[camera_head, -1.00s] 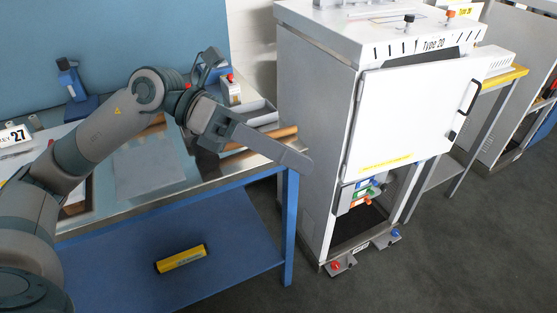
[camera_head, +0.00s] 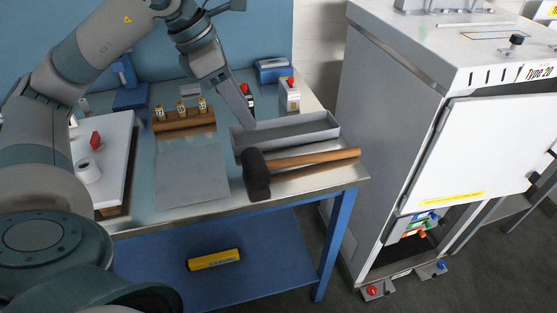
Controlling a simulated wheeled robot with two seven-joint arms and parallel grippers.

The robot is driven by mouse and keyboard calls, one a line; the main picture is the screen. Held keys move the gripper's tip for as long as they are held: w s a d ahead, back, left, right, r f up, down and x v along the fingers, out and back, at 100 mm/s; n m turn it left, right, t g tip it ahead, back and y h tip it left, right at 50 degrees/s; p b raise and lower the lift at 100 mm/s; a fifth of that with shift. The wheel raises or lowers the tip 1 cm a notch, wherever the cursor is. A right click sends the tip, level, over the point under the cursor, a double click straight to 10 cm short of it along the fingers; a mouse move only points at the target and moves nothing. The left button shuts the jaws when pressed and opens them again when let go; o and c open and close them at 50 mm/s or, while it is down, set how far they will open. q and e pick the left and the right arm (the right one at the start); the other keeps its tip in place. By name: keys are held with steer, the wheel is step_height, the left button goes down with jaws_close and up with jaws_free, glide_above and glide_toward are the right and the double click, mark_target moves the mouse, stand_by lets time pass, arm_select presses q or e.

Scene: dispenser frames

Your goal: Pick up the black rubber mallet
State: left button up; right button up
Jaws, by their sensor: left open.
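The black rubber mallet lies on the workbench (camera_head: 215,207) near its front right edge. Its black head (camera_head: 257,176) is at the left and its wooden handle (camera_head: 315,158) points right. My left gripper (camera_head: 243,110) hangs above and behind the mallet head, over the left end of a grey tray, apart from the mallet. It is open and empty; its far finger is partly hidden. My right gripper is not in view.
The long grey metal tray (camera_head: 322,129) sits right behind the mallet handle. A wooden rack (camera_head: 183,125) and a grey plate lie left of the mallet. A white cabinet (camera_head: 385,130) stands right of the bench. A yellow box (camera_head: 214,260) lies on the lower shelf.

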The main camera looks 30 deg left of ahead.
arm_select(q)
steer(key=shift+f, duration=0.1)
steer(key=p, duration=0.2)
glide_above(276, 161)
steer(key=s+a, duration=0.1)
steer(key=s, duration=0.1)
step_height(276, 161, down, 11)
steer(key=shift+w+a+f, duration=0.1)
steer(key=shift+w+a, duration=0.05)
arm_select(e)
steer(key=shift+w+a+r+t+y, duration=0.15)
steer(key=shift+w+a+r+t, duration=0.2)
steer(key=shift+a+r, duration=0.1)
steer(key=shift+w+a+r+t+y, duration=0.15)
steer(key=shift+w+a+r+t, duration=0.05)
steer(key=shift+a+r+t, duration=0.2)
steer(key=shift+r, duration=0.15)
